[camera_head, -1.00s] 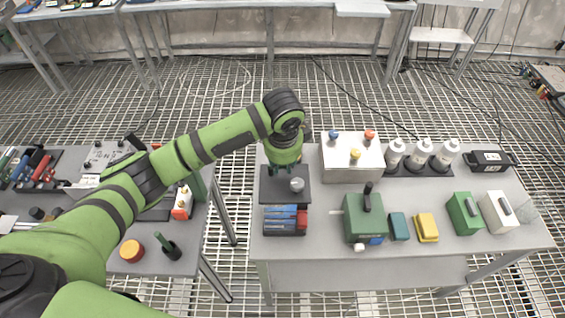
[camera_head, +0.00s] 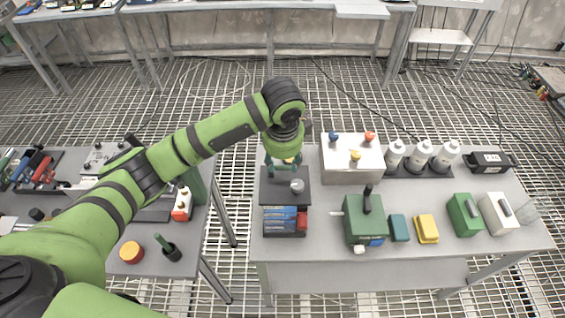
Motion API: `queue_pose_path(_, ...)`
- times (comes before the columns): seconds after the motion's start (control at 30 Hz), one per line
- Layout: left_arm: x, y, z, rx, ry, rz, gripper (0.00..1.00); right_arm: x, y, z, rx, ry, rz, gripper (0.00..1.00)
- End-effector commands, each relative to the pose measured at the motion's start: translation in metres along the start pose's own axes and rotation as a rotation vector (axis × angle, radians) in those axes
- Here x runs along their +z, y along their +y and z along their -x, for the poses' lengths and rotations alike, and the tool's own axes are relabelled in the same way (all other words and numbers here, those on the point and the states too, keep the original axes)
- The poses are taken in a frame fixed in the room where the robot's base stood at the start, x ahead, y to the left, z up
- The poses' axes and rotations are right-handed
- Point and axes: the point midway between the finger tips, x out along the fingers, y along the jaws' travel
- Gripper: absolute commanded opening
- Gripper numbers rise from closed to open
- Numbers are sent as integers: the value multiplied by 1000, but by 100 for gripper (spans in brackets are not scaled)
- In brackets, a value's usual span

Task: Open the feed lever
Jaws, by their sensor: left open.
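My left gripper (camera_head: 284,168) points down over the back part of a dark plate (camera_head: 272,192) at the left of the right-hand table. Its fingers are spread, with nothing seen between them. A small grey round knob (camera_head: 297,186) stands on the plate, just in front of the fingers. A small yellow thing shows behind the fingers, partly hidden. A white box (camera_head: 352,172) to the right carries blue, yellow and red knobs. A green box (camera_head: 362,222) has a black upright handle (camera_head: 368,198). I cannot tell which part is the feed lever. My right gripper is not in view.
A tray of blue and red pieces (camera_head: 284,222) lies in front of the plate. White bottles (camera_head: 420,157), a yellow block (camera_head: 427,229) and a green case (camera_head: 464,214) stand farther right. A gap separates this table from the left one.

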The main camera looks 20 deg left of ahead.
Motion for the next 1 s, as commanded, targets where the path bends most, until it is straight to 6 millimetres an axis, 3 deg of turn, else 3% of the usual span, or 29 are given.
queue_pose_path(0.2, 0, -1, 50, -6, 3, -1, 47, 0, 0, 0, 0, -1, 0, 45)
queue_pose_path(0.4, 0, -2, 80, -6, 1, 0, 47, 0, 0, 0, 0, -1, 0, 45)
queue_pose_path(0.6, 1, -1, 90, -2, -1, 1, 47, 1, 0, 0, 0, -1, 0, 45)
queue_pose_path(1.0, 1, -1, 90, -1, -1, 2, 47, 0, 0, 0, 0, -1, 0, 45)
